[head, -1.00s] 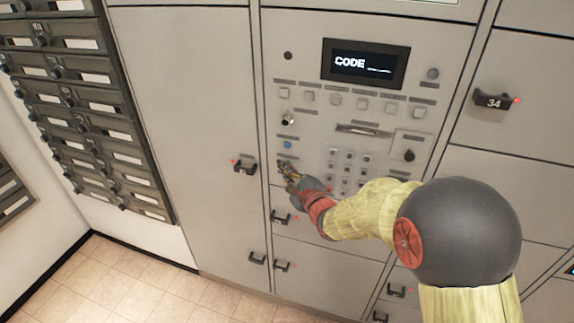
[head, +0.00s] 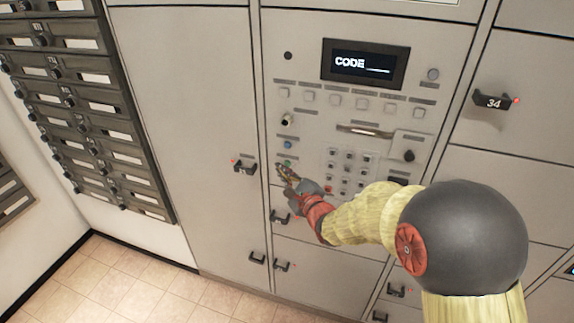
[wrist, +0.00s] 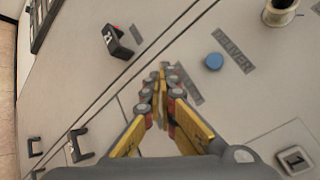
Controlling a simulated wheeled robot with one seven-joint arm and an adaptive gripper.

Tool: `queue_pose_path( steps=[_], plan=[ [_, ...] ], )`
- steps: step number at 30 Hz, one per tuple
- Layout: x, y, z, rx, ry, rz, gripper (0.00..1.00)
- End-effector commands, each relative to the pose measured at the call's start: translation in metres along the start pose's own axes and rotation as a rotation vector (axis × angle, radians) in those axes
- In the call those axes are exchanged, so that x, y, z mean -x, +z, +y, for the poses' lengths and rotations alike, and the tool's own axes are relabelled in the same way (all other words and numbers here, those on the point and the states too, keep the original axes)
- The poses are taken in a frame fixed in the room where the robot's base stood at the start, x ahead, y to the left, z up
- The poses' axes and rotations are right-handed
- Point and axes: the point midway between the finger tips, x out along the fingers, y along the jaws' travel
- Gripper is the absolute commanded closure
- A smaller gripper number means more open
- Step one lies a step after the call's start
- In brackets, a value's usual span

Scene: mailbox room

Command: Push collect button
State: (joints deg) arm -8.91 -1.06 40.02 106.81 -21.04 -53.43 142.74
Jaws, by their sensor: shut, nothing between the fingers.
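A small green button (head: 287,162) sits on the grey panel (head: 310,75), below the blue button (head: 288,145), in the head view. In the wrist view the blue button (wrist: 213,61) lies beside a label reading DELIVER. My gripper (head: 284,172) is shut and empty, its tips just below the green button in the head view. In the wrist view my gripper (wrist: 163,78) hides the green button and covers part of a second dark label (wrist: 190,90), whose text I cannot read. Whether the tips touch the panel I cannot tell.
A keypad (head: 348,168) lies right of my gripper. A display (head: 365,63) reads CODE. Black locker handles (head: 244,167) stick out left of and below the tips. Small mailboxes (head: 90,100) line the left wall.

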Motion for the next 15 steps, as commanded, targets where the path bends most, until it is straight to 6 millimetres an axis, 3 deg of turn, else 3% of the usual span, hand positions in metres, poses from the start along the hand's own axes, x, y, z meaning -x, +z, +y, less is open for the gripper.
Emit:
queue_pose_path(
  steps=[15],
  plan=[
    [0.023, 0.018, 0.018, 0.0, 0.001, -0.002, 1.0]
  ],
)
